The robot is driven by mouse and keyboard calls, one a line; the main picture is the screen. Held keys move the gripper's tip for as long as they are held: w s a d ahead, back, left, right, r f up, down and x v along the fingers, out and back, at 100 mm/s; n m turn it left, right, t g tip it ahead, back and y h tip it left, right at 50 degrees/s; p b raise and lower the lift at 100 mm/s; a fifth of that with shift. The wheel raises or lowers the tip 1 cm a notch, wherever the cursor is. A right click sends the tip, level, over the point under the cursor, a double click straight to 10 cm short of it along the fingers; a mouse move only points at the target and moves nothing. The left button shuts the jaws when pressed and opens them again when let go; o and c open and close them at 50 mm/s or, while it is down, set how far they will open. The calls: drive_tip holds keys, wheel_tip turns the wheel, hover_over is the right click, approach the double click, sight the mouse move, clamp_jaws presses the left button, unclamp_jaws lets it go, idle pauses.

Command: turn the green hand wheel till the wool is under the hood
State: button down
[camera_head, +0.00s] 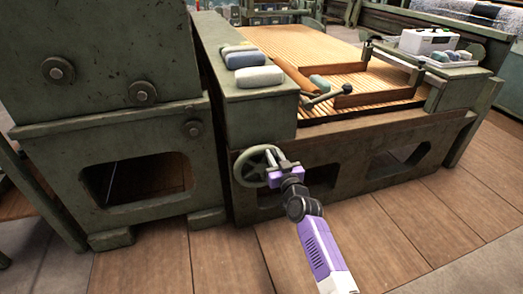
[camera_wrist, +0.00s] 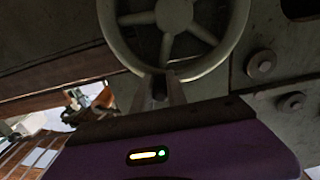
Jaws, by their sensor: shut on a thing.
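The green hand wheel (camera_head: 239,170) is mounted on the front side of the slatted machine, below its green ledge. It is spoked, and its rim (camera_wrist: 207,66) and hub fill the top of the wrist view. My gripper (camera_head: 286,168) is at the wheel's right side in the head view. Its fingers (camera_wrist: 161,88) are shut on the rim. The wooden slatted apron (camera_head: 310,45) runs back from the front of the machine. I cannot make out for certain which thing is the wool, or where the hood's opening is.
Several soft-looking grey blocks (camera_head: 260,77) lie on the green ledge. A dark lever with a ball end (camera_head: 338,88) and a small green roll (camera_head: 320,83) are at the apron's front. A white box (camera_head: 428,41) stands at right. The wooden floor (camera_head: 400,235) in front is clear.

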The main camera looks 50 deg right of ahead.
drive_tip(key=s+d+f+b, duration=0.1)
drive_tip(key=d+f+b, duration=0.1)
drive_tip(key=b, duration=0.1)
drive_tip(key=shift+s+d+f, duration=0.1)
drive_tip(key=shift+s+d, duration=0.2)
drive_tip(key=shift+s, duration=0.1)
drive_tip(key=shift+s+d+f, duration=0.15)
drive_tip(key=shift+d+f, duration=0.1)
drive_tip(key=shift+f, duration=0.3)
drive_tip(key=shift+s+d+f, duration=0.2)
drive_tip(key=shift+d+f, duration=0.05)
drive_tip(key=shift+f, duration=0.25)
drive_tip(key=shift+s+d+f, duration=0.15)
drive_tip(key=shift+d+f, duration=0.1)
drive_tip(key=shift+f, duration=0.3)
drive_tip(key=shift+s+d+f, duration=0.1)
drive_tip(key=shift+d+f, duration=0.05)
drive_tip(key=shift+f, duration=1.6)
